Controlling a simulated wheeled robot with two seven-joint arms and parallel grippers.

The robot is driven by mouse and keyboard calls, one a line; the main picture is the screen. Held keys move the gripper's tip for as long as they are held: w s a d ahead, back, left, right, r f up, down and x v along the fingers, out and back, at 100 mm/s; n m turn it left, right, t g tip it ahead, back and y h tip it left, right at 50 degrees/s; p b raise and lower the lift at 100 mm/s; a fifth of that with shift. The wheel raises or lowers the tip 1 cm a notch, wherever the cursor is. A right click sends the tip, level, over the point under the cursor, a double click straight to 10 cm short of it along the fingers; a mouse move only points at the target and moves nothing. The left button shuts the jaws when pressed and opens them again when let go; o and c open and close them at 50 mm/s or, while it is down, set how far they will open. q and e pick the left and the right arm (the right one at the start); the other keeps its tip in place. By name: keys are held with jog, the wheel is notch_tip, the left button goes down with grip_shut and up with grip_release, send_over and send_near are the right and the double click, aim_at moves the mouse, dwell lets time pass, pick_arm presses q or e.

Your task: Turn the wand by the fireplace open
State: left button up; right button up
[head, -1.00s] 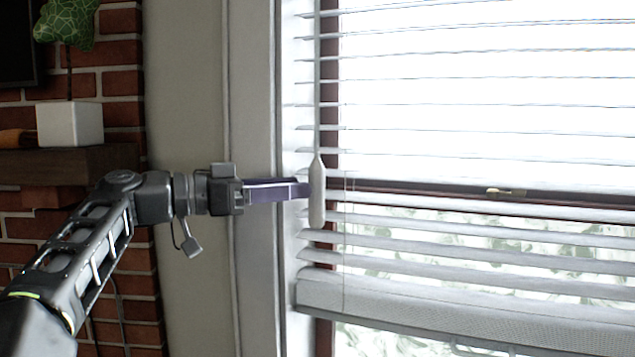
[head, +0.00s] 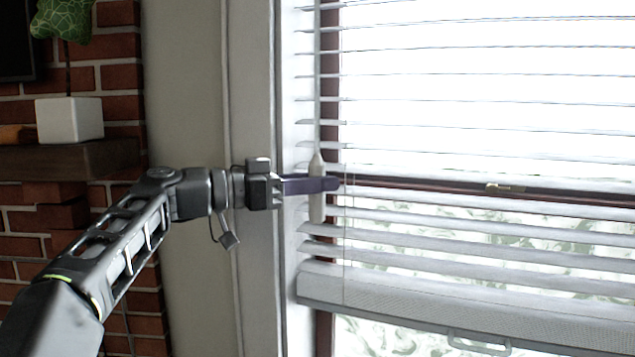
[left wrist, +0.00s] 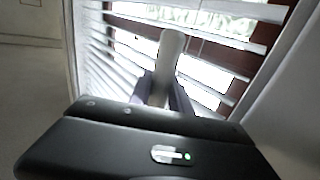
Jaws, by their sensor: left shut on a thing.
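The wand (head: 316,208) is a pale grip hanging upright on a thin rod at the left side of the window blind (head: 450,255). My left gripper (head: 325,185) reaches in from the left and is shut on the wand, its purple fingers crossing the grip at mid-height. In the left wrist view the wand (left wrist: 168,55) stands between the two fingers (left wrist: 160,92). The blind's slats are tilted with gaps between them, and bright light comes through. My right gripper is not in view.
A brick fireplace wall (head: 120,75) is at the left, with a dark wooden mantel (head: 60,160) bearing a white plant pot (head: 70,120). The window frame (head: 255,90) stands close behind my left arm. A thin cord hangs just right of the wand.

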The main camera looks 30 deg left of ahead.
pick_arm(q)
grip_shut()
jog(key=shift+h, duration=0.3)
jog(key=shift+w+r+m+g+p, duration=0.1)
jog(key=shift+r+m+g+p, duration=0.05)
jog(key=shift+m+g+p, duration=0.2)
jog(key=shift+m+g+h, duration=0.45)
jog(key=shift+g+h, duration=0.1)
jog(key=shift+h, duration=0.05)
jog(key=o, duration=0.6)
grip_release()
